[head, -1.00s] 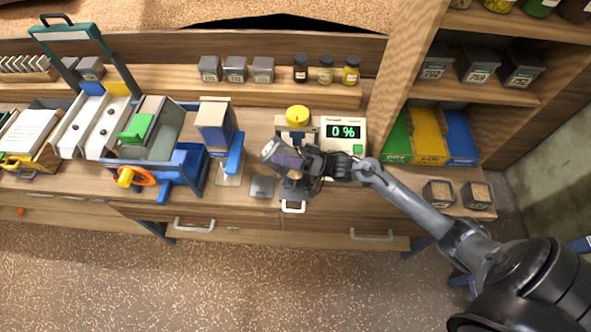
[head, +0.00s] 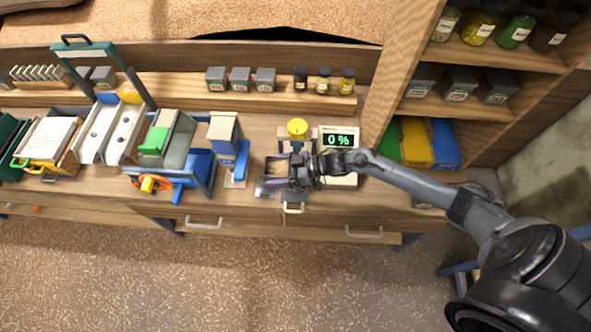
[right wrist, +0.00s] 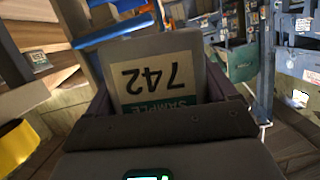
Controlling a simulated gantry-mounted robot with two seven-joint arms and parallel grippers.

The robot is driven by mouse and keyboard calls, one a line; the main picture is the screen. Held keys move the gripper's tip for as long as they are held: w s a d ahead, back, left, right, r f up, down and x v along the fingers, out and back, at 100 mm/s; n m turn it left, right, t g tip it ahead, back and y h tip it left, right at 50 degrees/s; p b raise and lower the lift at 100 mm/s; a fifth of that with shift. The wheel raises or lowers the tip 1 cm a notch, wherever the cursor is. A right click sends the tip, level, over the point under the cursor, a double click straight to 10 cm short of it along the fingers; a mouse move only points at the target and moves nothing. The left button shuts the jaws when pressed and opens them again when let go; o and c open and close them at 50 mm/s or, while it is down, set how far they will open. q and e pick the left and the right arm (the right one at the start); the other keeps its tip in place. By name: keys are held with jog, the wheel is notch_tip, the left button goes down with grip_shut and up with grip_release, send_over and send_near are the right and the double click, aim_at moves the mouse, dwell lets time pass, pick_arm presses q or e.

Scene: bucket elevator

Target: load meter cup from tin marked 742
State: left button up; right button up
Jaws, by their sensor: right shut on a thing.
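The grey tin marked 742 shows its label upside down in the right wrist view (right wrist: 160,78), between the fingers of my right gripper (right wrist: 155,120). In the head view my right gripper (head: 300,172) is shut on this tin (head: 278,168), which sits left of it, low over the bench; tan material shows inside its top. The meter (head: 340,150) is just behind and right, its display reading 0 %. The meter cup cannot be told apart behind the gripper. My left gripper is out of view.
A flat grey square (head: 266,190) lies in front of the tin. A blue-and-wood device (head: 225,135) and a blue machine with an orange wheel (head: 165,180) stand to the left. Small tins and jars (head: 265,79) line the back ledge. A shelf unit (head: 470,110) rises at right.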

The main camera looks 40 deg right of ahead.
jog(key=shift+d+f+n+g+h+p, duration=0.25)
jog(key=shift+n+h+p, duration=0.2)
jog(key=shift+h, duration=0.25)
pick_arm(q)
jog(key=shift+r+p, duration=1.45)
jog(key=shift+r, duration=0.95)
pick_arm(e)
jog(key=shift+r, duration=1.4)
jog(key=shift+a, duration=0.1)
